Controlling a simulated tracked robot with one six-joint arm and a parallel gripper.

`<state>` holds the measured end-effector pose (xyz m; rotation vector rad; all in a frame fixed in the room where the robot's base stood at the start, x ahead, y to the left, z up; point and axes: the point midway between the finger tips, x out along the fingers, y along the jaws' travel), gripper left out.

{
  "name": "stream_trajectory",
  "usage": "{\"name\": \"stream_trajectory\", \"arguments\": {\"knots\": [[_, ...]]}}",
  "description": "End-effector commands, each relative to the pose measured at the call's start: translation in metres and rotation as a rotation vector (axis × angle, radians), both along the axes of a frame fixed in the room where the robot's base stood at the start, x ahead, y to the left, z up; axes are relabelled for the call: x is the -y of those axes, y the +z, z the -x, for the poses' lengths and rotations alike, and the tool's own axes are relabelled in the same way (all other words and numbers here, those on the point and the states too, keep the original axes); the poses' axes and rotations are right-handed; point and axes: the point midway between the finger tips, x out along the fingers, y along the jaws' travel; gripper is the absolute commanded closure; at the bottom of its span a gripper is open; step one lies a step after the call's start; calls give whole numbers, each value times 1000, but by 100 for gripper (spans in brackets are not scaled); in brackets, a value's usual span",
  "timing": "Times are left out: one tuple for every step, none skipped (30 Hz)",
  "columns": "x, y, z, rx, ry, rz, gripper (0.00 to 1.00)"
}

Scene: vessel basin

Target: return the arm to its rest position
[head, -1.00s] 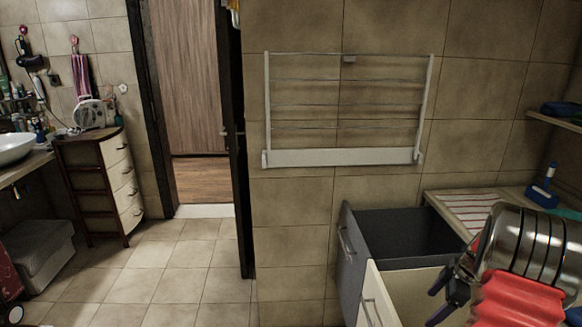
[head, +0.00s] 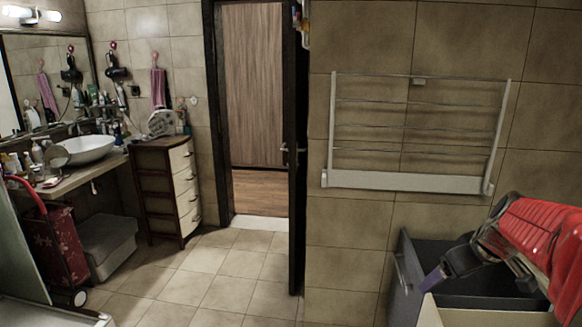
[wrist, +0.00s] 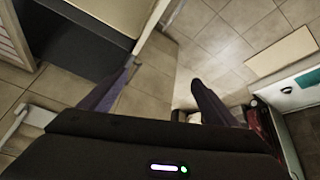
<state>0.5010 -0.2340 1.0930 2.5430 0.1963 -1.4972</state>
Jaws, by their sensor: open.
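My arm comes in from the right edge of the head view, with a red sleeve on it. My gripper (head: 478,268) hangs over the open dark grey drawer at the lower right. One purple-tipped finger shows there, near the drawer's left side. In the wrist view, both purple fingers of my gripper (wrist: 163,86) are spread apart, with floor and cabinet showing between and around them. Nothing is between them.
The open grey drawer (head: 404,283) and a cream drawer (head: 430,312) are close below my arm. A wall drying rack (head: 408,182) hangs behind it. Left are a wooden chest (head: 152,190), a basin (head: 88,149) and a red trolley (head: 58,245). The tiled floor (head: 225,262) is clear.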

Motion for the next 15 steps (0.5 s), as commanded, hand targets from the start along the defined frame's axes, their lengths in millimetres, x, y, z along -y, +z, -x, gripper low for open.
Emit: {"name": "stream_trajectory", "arguments": {"knots": [[-17, 7, 4, 4, -4, -5, 18], [-25, 9, 7, 3, -11, -8, 18], [-37, 12, 12, 2, -19, -13, 18], [-46, 15, 15, 2, -24, -17, 18], [-55, 16, 19, -1, -29, -21, 18], [-66, 18, 24, -3, -34, -24, 18], [-74, 20, 29, -4, -39, -28, 18], [-83, 21, 33, -8, -44, -31, 18], [-93, 21, 39, -11, -49, -34, 18], [-101, 23, 44, -12, -53, -37, 18], [-109, 23, 49, -15, -57, -39, 18], [-119, 23, 56, -18, -61, -42, 18], [-126, 23, 61, -20, -65, -44, 18], [-134, 24, 67, -22, -68, -45, 18], [-143, 23, 74, -24, -74, -48, 18]]}}
